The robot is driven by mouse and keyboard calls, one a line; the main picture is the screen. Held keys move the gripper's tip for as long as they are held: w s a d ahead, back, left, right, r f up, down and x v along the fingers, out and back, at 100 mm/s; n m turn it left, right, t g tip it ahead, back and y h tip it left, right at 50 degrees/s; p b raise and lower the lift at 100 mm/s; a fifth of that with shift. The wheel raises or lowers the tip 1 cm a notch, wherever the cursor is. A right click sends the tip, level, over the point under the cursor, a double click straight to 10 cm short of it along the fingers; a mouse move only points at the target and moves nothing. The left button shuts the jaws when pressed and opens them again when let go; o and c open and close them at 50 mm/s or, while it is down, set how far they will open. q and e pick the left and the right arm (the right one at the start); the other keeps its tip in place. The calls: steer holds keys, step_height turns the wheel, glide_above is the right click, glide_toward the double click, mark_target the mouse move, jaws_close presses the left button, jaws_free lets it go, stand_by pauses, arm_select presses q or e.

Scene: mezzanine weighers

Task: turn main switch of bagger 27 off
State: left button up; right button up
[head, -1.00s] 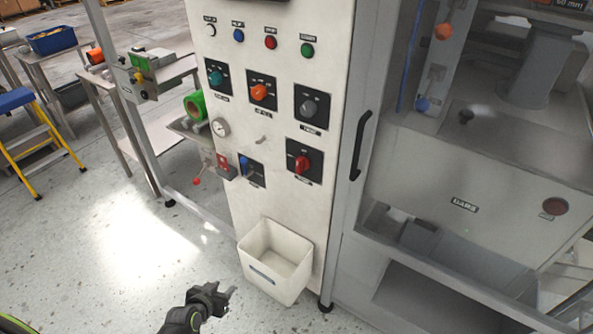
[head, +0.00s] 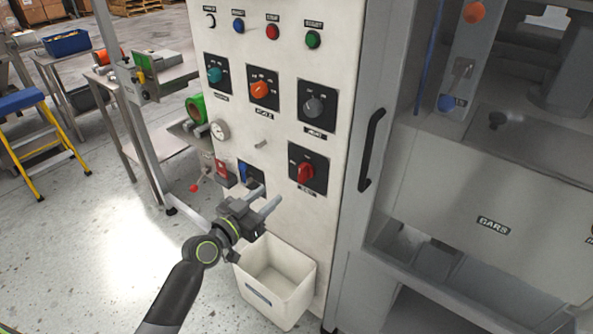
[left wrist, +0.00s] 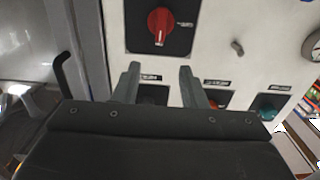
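A red rotary switch on a black plate (head: 306,171) sits low on the white panel; the label under it is too small to read. It also shows at the top of the left wrist view (left wrist: 160,25), where the panel appears upside down. Its red handle stands about upright. My left gripper (head: 264,201) is open and empty, in front of the panel, below and left of the red switch. Its two spread fingers show in the left wrist view (left wrist: 158,82). My right gripper is not in view.
Teal (head: 214,75), orange (head: 260,90) and grey (head: 313,106) knobs sit above. A small peg (head: 261,144), gauge (head: 219,130) and red block (head: 222,172) are nearby. A white bin (head: 290,293) hangs below. A black door handle (head: 371,150) stands right.

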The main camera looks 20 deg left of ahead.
mark_target(300, 170)
arm_select(q)
steer(key=p+x, duration=0.1)
steer(key=x, duration=1.1)
steer(key=shift+w+d+f, duration=0.1)
steer(key=shift+w, duration=0.15)
jaws_close()
